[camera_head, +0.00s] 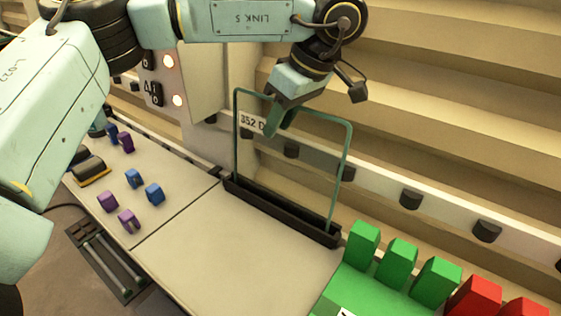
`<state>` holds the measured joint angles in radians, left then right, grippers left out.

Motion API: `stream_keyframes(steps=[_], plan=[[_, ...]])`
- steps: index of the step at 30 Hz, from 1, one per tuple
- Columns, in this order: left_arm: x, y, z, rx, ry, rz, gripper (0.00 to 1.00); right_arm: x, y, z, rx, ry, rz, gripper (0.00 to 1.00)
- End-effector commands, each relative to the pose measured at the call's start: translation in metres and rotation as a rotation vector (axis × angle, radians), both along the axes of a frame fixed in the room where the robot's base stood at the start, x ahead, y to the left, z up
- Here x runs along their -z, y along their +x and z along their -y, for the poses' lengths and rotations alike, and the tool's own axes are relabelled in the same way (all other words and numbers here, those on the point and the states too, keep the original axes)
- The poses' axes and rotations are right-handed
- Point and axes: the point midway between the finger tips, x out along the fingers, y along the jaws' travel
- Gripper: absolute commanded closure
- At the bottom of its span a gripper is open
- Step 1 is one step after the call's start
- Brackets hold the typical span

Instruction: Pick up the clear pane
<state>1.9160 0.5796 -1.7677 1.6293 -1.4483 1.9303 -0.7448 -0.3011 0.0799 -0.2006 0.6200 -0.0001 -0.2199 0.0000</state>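The clear pane (313,160) stands upright in a dark slotted holder (280,212) on the pale worktop. It is see-through with teal edges and a "352 D" label near its upper left. My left gripper (278,122) points down at the pane's top edge, left of the edge's middle, beside the label. Its fingers overlap the pane in the picture. I cannot tell if they are closed on the glass. My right gripper is not in view.
Several blue and purple pegs (154,194) stand on the panel at left. Green blocks (399,261) and red blocks (474,297) stand at lower right. A rail with dark knobs (410,199) and beige steps (450,90) lie behind. The worktop (225,255) before the holder is clear.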

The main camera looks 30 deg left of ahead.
Motion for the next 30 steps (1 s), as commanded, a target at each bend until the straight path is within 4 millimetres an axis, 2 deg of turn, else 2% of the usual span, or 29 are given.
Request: stream_keyframes(steps=[15,16,23,30], plan=[[0.0039,0.0000,-0.0001,0.000,0.000,0.000,0.69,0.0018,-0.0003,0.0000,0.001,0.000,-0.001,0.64],[0.0039,0.0000,-0.0001,0.000,0.000,0.000,0.70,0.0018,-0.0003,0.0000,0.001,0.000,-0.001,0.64],[0.0039,0.0000,-0.0002,0.000,0.000,0.000,1.00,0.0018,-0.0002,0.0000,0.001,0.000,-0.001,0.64],[0.0038,0.0001,-0.0001,-0.001,0.000,0.000,1.00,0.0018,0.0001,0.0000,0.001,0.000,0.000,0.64]])
